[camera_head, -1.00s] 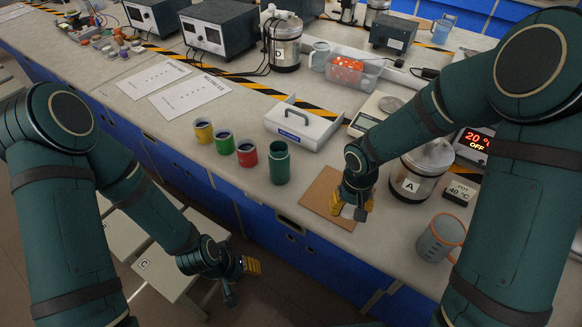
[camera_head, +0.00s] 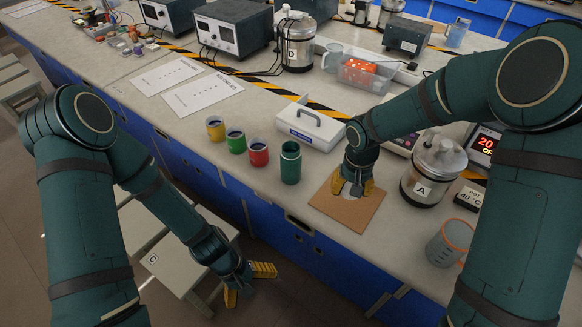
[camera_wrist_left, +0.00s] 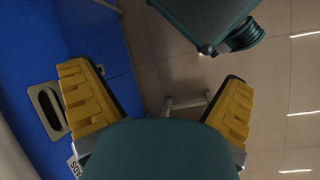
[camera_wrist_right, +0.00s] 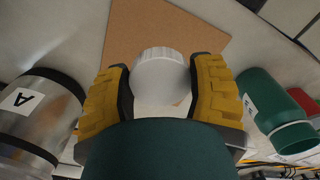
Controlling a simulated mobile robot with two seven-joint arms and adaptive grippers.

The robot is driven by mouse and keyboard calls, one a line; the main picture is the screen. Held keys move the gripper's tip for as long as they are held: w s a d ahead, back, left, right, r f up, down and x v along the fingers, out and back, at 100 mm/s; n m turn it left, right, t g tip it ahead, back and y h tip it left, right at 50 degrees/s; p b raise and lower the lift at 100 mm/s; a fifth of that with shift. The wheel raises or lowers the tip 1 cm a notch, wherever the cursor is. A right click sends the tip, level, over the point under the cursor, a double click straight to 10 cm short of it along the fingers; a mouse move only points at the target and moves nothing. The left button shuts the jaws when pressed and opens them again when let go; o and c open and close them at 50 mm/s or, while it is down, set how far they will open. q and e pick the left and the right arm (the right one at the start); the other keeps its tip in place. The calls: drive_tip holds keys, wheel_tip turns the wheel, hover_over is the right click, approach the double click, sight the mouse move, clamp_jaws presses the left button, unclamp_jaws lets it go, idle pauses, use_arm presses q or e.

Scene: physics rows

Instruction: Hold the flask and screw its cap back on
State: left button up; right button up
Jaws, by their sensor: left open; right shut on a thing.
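The green flask (camera_head: 290,164) stands upright and uncapped on the bench, left of the cork mat (camera_head: 366,210). It also shows at the right of the right wrist view (camera_wrist_right: 276,112). My right gripper (camera_head: 355,188) is over the mat, pointing down, shut on the white ribbed cap (camera_wrist_right: 161,76). The fingers hide most of the cap in the head view, and I cannot tell whether it touches the mat. My left gripper (camera_head: 252,282) is open and empty, low in front of the bench, over the floor and apart from the flask.
Red (camera_head: 259,153), green and yellow cups stand in a row left of the flask. A white handled box (camera_head: 311,126) is behind it. A stool (camera_head: 170,262) is beneath my left arm.

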use_arm(q)
drive_tip(key=d+r+n+g+h, duration=0.1)
drive_tip(key=d+r+n+h, duration=0.2)
drive_tip(key=d+n+h, duration=0.25)
drive_tip(key=n+t+h, duration=0.2)
drive_tip(key=n+t, duration=1.4)
approach(284, 171)
drive_tip(key=shift+w+d+f+p, duration=0.15)
drive_tip(key=shift+w+d+p, duration=0.1)
drive_tip(key=shift+w+p, duration=0.1)
use_arm(e)
drive_tip(key=w+a+r+m, duration=0.2)
drive_tip(key=w+a+r, duration=0.9)
drive_tip(key=a, duration=0.4)
drive_tip(key=shift+a+r, duration=0.15)
drive_tip(key=shift+r, duration=0.2)
use_arm(q)
drive_tip(key=x, duration=1.2)
drive_tip(key=c, duration=1.4)
